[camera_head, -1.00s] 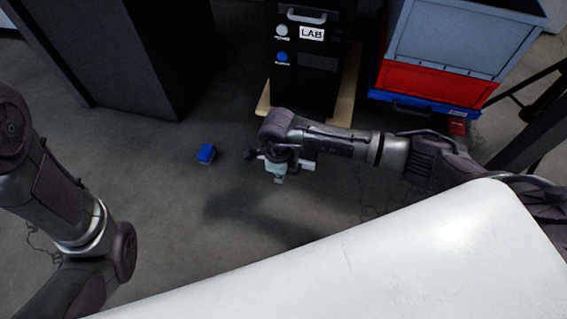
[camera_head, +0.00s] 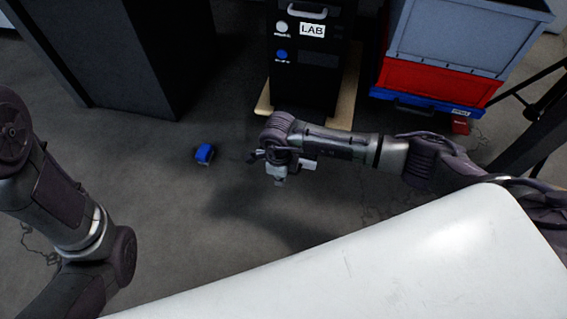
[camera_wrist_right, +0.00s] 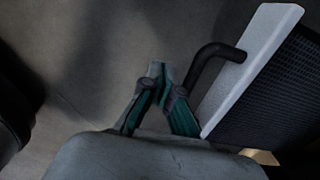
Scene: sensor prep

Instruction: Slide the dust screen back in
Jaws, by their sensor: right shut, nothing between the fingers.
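The dust screen shows in the right wrist view as a black mesh panel (camera_wrist_right: 272,100) with a light grey front strip (camera_wrist_right: 250,68) and a bent dark handle (camera_wrist_right: 213,53). My right gripper (camera_wrist_right: 157,70) is shut and empty, to the left of the handle and apart from it in the picture. In the head view my right gripper (camera_head: 277,180) hangs low in front of the black LAB cabinet (camera_head: 312,85). A small pale piece beside the wrist there may be part of the screen; I cannot tell. My left gripper is out of view.
Grey and red crates (camera_head: 470,45) stand at the back right, beside dark stand legs (camera_head: 540,125). A dark cabinet (camera_head: 110,50) stands at the back left.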

